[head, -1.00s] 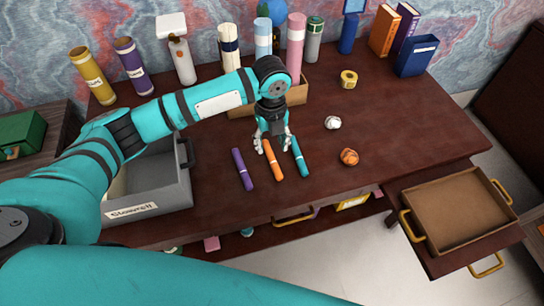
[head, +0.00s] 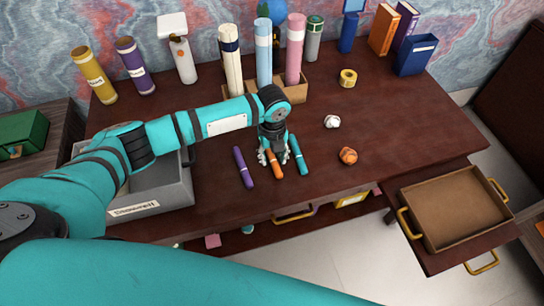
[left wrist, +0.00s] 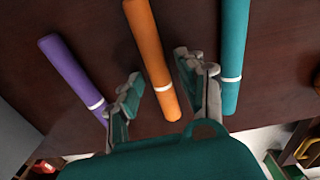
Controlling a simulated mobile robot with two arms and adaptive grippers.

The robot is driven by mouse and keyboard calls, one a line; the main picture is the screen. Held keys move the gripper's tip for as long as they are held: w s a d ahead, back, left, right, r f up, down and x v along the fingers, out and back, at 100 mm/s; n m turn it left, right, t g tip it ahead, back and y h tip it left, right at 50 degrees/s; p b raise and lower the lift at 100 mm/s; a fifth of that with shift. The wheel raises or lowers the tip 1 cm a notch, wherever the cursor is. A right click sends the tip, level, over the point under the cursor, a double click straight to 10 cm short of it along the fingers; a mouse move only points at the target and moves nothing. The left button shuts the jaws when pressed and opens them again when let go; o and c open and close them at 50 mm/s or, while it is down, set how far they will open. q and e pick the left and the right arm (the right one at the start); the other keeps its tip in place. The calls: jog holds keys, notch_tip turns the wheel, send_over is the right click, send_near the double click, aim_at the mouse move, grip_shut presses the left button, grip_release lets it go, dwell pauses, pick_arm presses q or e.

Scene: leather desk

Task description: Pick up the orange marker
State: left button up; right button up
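The orange marker (head: 274,164) lies on the dark desk between a purple marker (head: 243,168) and a teal marker (head: 299,155). My left gripper (head: 273,159) is open, low over the orange marker, and hides part of it in the head view. In the left wrist view the orange marker (left wrist: 153,55) runs between the two spread fingers of my left gripper (left wrist: 158,92). No finger visibly grips it. The purple marker (left wrist: 72,72) lies outside the left finger, and the teal marker (left wrist: 233,55) lies close beside the right finger. My right gripper is not in view.
A grey box (head: 172,196) stands left of the markers. A white crumpled ball (head: 332,121), an orange crumpled ball (head: 348,156) and a yellow tape roll (head: 348,78) lie to the right. Tall rolls stand in a wooden holder (head: 292,92) behind. The desk's right part is mostly clear.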

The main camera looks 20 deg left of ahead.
pick_arm(q)
jog(key=c, duration=0.7)
jog(key=shift+r, duration=0.1)
